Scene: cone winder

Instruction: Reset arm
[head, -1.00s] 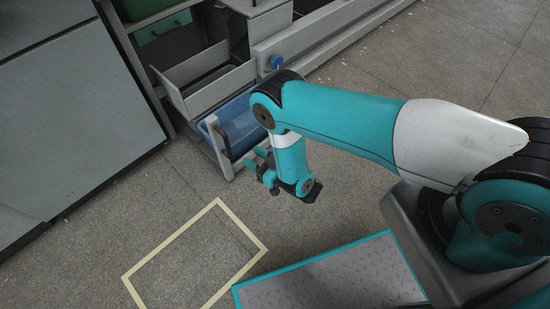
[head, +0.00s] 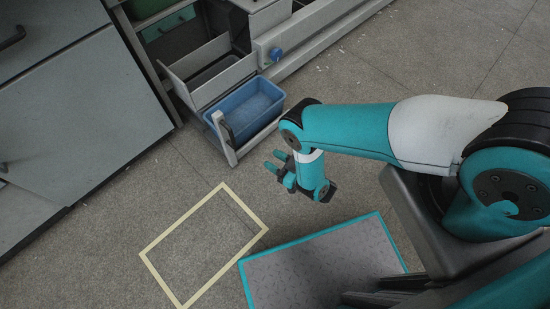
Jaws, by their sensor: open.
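My gripper (head: 272,161) is at the end of my teal and white arm, near the middle of the head view. Its teal fingers are spread apart, with nothing visible between them. It hangs folded back beneath my forearm, over bare floor. It is apart from the blue bin (head: 248,107), which sits in the grey machine's low holder up and to the left of it. The wrist and forearm hide little of the bin.
The grey machine (head: 290,45) with a blue knob (head: 275,54) stands at the top. Grey cabinets (head: 75,110) are at the left. A yellow taped rectangle (head: 205,245) marks empty floor. Open floor lies at the upper right.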

